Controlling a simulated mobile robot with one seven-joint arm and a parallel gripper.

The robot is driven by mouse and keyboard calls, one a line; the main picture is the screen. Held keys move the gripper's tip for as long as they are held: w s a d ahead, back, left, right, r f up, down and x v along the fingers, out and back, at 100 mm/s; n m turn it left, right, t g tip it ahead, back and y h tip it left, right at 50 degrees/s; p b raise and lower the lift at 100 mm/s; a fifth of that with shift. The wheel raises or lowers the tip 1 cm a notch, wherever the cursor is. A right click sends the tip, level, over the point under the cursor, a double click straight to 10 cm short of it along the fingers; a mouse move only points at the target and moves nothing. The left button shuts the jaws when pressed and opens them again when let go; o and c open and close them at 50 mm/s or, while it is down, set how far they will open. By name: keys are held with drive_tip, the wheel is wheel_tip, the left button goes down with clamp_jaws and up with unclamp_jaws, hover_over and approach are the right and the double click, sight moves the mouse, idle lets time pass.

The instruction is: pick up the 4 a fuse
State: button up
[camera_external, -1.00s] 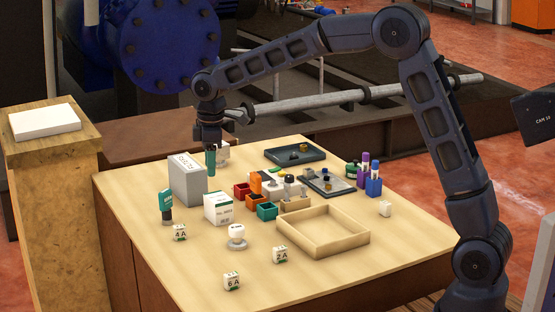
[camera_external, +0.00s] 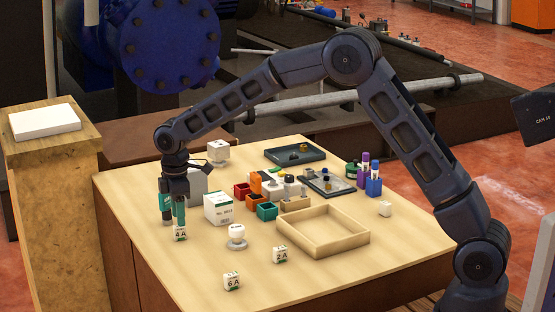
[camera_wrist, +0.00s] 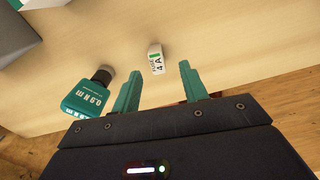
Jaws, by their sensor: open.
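The 4 A fuse (camera_external: 180,234) is a small white block with green marks and "4A" on it, near the table's left edge. It also shows in the wrist view (camera_wrist: 156,59), lying beyond the fingertips and roughly between their lines. My gripper (camera_external: 173,220) has teal fingers pointing down just behind and above the fuse. In the wrist view my gripper (camera_wrist: 160,72) is open with nothing between its fingers. The fuse and fingers look apart there.
A teal torque tool (camera_wrist: 90,95) marked "0.9 N m" stands close left of my left finger. Fuses 2A (camera_external: 280,255) and 6A (camera_external: 232,281), a white knob (camera_external: 236,237) and a white box (camera_external: 218,208) stand to the right. A wooden tray (camera_external: 340,248) lies farther right.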

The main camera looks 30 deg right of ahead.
sight(180, 233)
drive_tip(key=shift+w+d+f, duration=0.1)
drive_tip(key=shift+f, duration=1.25)
drive_tip(key=shift+w+f, duration=0.1)
drive_tip(key=shift+f, duration=1.2)
clamp_jaws()
